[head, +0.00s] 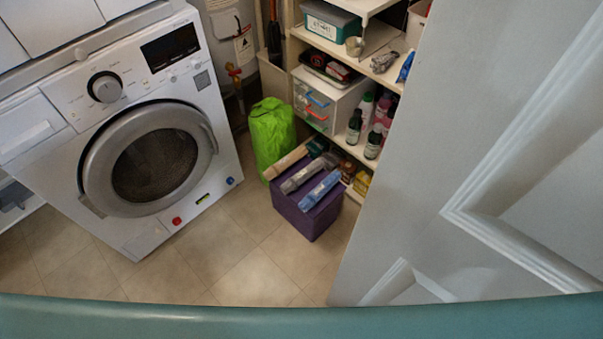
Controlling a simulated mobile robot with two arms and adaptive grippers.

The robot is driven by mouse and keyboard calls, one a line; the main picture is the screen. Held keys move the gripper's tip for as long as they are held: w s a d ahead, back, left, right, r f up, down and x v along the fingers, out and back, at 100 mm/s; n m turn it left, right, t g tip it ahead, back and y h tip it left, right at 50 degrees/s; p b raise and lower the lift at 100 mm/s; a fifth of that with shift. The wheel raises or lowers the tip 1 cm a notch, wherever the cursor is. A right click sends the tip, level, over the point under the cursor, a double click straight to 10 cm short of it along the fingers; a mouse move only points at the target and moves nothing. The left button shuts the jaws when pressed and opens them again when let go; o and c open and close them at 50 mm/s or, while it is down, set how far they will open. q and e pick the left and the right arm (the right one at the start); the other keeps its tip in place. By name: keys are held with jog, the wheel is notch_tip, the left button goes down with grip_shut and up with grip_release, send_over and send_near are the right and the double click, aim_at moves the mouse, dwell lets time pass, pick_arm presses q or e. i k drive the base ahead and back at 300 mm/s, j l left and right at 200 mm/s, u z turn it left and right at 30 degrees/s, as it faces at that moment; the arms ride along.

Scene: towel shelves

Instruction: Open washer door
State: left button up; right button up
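A white front-loading washer (60,110) stands at the left of the head view, tilted in the picture. Its round door (155,160) has a grey rim and dark glass, and it looks shut. A dial (105,87) and a dark display (170,47) sit on the panel above the door. A curved piece on the rim's right side may be the handle (208,132). Neither of my grippers is in the head view.
A white panelled door (480,170) fills the right side. A purple box (306,208) and a green bag (272,138) stand on the floor before shelves of bottles (355,125). Tiled floor (235,250) in front of the washer is clear. A teal edge (300,318) crosses the bottom.

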aim_at(102, 196)
jog(key=u, duration=1.2)
